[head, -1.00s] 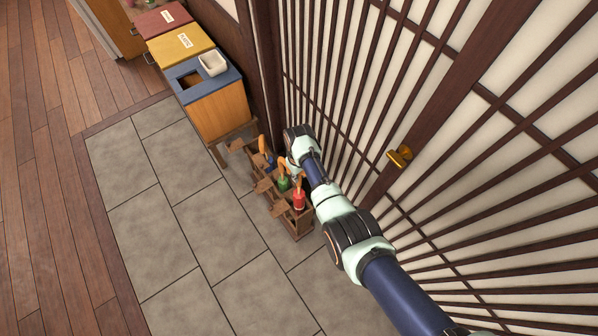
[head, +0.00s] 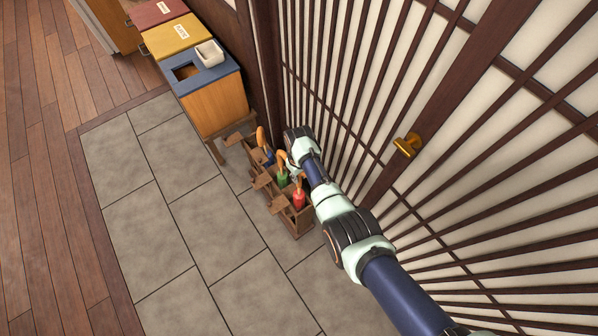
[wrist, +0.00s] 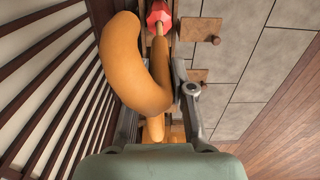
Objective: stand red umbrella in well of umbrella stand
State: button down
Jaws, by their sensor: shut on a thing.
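The red umbrella (head: 299,200) shows in the head view at the near end of the wooden umbrella stand (head: 297,231), its tan hooked handle up. Whether its lower end is inside a well is hidden. My gripper (wrist: 158,105) is shut on a tan curved handle, which looms large in the wrist view. Beyond it the red top of the umbrella (wrist: 158,14) shows, with a thin shaft leading towards the handle. In the head view my wrist hides the fingers beside the stand.
A green umbrella (head: 283,178) and a blue umbrella (head: 268,155) stand behind the red one in the stand. The lattice wall (head: 330,95) is close on the right. Bins (head: 215,108) stand beyond. The tiled floor (head: 205,215) to the left is clear.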

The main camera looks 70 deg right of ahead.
jog(key=shift+f+b, duration=1.7)
jog(key=shift+f, duration=0.45)
jog(key=shift+r, duration=0.1)
jog(key=c, duration=0.9)
grip_release()
jog(key=o, duration=0.6)
jog(key=shift+o, duration=0.2)
